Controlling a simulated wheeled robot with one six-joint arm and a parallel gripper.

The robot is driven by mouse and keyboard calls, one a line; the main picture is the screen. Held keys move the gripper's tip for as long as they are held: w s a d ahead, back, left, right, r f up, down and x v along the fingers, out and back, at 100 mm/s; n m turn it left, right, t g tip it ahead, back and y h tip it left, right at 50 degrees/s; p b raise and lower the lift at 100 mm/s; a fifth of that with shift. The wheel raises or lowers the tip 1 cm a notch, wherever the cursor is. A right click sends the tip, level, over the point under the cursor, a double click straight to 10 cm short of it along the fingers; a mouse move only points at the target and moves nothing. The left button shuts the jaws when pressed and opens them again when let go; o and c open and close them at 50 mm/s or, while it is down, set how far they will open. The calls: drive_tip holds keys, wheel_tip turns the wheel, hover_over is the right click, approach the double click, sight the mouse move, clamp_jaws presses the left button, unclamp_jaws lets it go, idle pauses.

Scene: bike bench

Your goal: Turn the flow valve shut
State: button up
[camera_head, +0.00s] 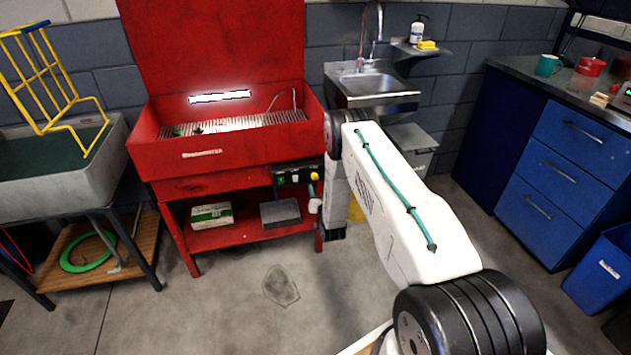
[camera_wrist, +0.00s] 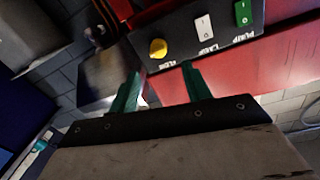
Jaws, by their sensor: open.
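The flow valve is a round yellow knob (camera_head: 315,176) at the right end of the black control panel on the red parts washer. In the wrist view the yellow knob (camera_wrist: 158,48) sits just beyond and between the fingertips, above the partly readable "FLOW" label. My gripper (camera_wrist: 160,71) is open, with its two green fingers spread on either side below the knob. They look apart from it, with nothing between them. In the head view my arm hides most of the gripper; a bit of green finger shows just below the knob.
Beside the knob on the panel (camera_wrist: 225,42) are a white switch (camera_wrist: 204,27) and a green switch (camera_wrist: 242,13). The red washer (camera_head: 215,150) has a raised lid. A steel sink (camera_head: 372,85) stands to its right. The floor in front is clear.

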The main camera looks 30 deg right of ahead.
sight(315, 179)
drive_tip(key=x, duration=0.7)
drive_tip(key=shift+w+d+f, duration=0.15)
drive_tip(key=shift+w, duration=0.1)
drive_tip(key=c, duration=0.9)
